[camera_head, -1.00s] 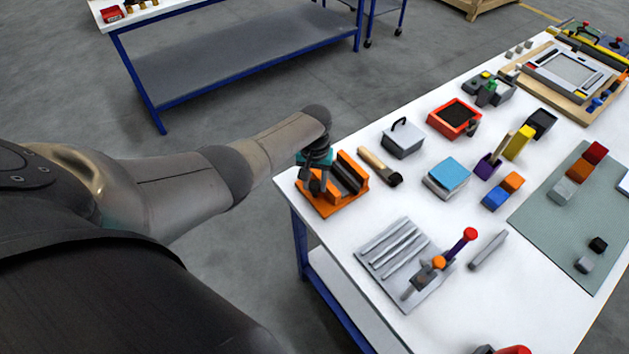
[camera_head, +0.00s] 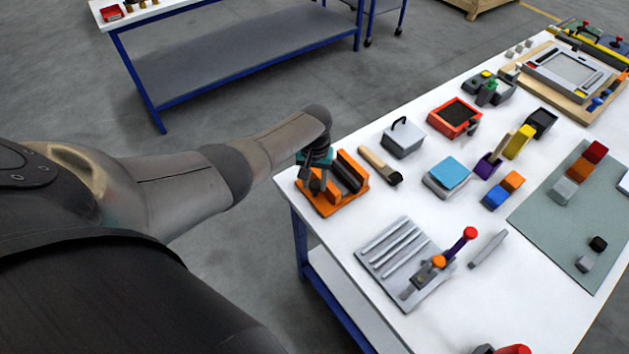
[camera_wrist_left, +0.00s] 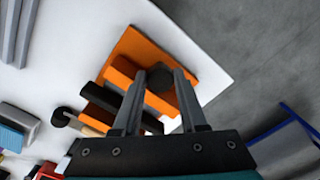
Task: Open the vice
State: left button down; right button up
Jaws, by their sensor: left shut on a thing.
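The orange vice (camera_head: 350,192) sits at the near left corner of the white table, with orange jaws and a dark grey block between them. In the left wrist view, the vice's orange base (camera_wrist_left: 150,48) lies under my fingers. My left gripper (camera_head: 317,190) is at the vice's left end, pointing down. In the left wrist view, its two fingers are shut on the vice's dark round knob (camera_wrist_left: 160,82), one on each side. The gripper hides part of the knob and the near jaw. My right gripper is not in view.
A wooden-handled tool (camera_head: 378,163) lies just right of the vice. A grey box with a handle (camera_head: 403,138) stands behind it, and a grooved grey plate (camera_head: 392,255) lies in front. The table's left edge is close to the vice, with open floor beyond.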

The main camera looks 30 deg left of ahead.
pick_arm(q)
jog(key=shift+w+a+r, duration=0.15)
jog(key=shift+w+r, duration=0.1)
jog(key=shift+w, duration=0.05)
jog(key=shift+c, duration=2.2)
grip_release()
jog(key=shift+w, duration=0.1)
jog(key=shift+d+f, duration=0.1)
jog(key=shift+d, duration=0.1)
